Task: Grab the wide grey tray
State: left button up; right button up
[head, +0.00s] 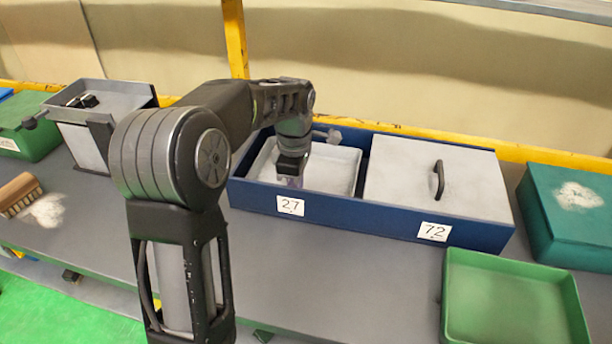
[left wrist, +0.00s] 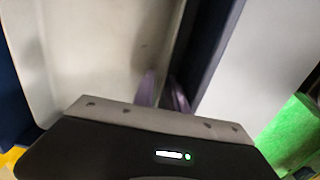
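The wide grey tray (head: 335,172) sits in the left compartment of a blue box (head: 345,213), above the label 27. My left gripper (head: 290,178) points down at the tray's near left part, and its fingers are mostly hidden in the head view. In the left wrist view the tray (left wrist: 90,55) fills the left side. The two fingertips (left wrist: 163,92) are a little apart at the tray's side wall, one on the inner side and one toward the blue box wall. I cannot tell whether they touch the wall. My right gripper is not in view.
A grey lid with a black handle (head: 437,180) covers the right compartment, labelled 72. A green tray (head: 510,300) lies front right, a dark green box (head: 575,215) at far right. A grey bin (head: 85,130) and a brush (head: 18,193) are at left. The front-middle table is clear.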

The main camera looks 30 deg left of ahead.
pick_arm(q)
grip_shut()
dwell(1.4)
